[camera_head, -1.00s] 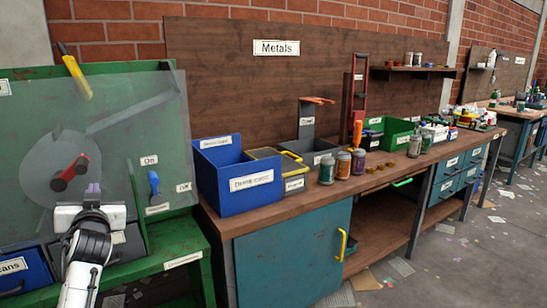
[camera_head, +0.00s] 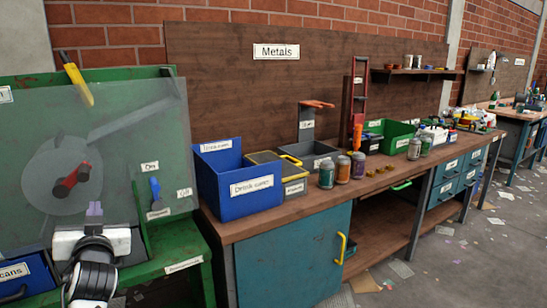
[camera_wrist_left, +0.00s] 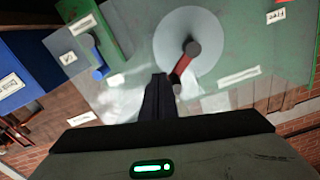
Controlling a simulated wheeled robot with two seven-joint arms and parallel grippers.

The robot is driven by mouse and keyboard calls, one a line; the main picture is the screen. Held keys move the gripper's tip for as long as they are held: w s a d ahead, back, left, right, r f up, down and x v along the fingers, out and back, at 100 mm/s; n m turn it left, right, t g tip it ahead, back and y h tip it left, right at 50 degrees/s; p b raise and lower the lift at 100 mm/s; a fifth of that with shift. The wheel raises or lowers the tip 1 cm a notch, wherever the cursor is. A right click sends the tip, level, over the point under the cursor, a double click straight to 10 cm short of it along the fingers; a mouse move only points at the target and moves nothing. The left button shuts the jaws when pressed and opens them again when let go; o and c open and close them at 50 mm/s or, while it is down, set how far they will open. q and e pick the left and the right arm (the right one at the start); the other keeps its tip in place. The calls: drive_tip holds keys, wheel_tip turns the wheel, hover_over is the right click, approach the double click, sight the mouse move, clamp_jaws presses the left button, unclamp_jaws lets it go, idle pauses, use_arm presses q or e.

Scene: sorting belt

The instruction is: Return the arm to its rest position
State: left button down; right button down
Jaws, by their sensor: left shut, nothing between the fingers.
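My left gripper (camera_head: 94,208) is at the lower left of the head view, in front of the green machine (camera_head: 182,250). Its fingers are together with nothing between them. In the left wrist view the closed fingers (camera_wrist_left: 160,85) point toward the machine's grey disc (camera_wrist_left: 190,20) and red handle (camera_wrist_left: 183,68). The red handle (camera_head: 72,179) also shows behind a clear panel in the head view, above and left of the fingers, apart from them. A blue lever (camera_head: 155,188) stands to the right of the gripper. My right gripper is not in view.
A blue bin (camera_head: 238,198) stands on the workbench right of the machine. Several jars (camera_head: 343,168) and a green bin (camera_head: 398,133) stand farther along. A blue cans bin (camera_head: 14,285) sits left of my arm. The floor at right holds scattered paper.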

use_arm(q)
drive_tip(key=s+d+f+m+g+h, duration=0.1)
drive_tip(key=s+d+f+m+h, duration=0.15)
drive_tip(key=f, duration=0.55)
drive_tip(key=s+d+f+m+h, duration=0.1)
drive_tip(key=s+d+f+h, duration=0.2)
drive_tip(key=f, duration=0.5)
drive_tip(key=s+d+f+m+g+h, duration=0.1)
drive_tip(key=s+d+f+g+h, duration=0.1)
drive_tip(key=s+d+f, duration=0.6)
drive_tip(key=s+d+f+m+g+h, duration=0.1)
drive_tip(key=s+d+f+h, duration=0.15)
drive_tip(key=s+f, duration=0.55)
drive_tip(key=s+d+f+g+h, duration=0.1)
drive_tip(key=s+d+f, duration=0.3)
drive_tip(key=s, duration=0.3)
drive_tip(key=s+d+f+g, duration=0.1)
drive_tip(key=s+d+f, duration=0.3)
drive_tip(key=s, duration=0.3)
drive_tip(key=shift+g+h, duration=0.4)
drive_tip(key=shift+w+d, duration=0.1)
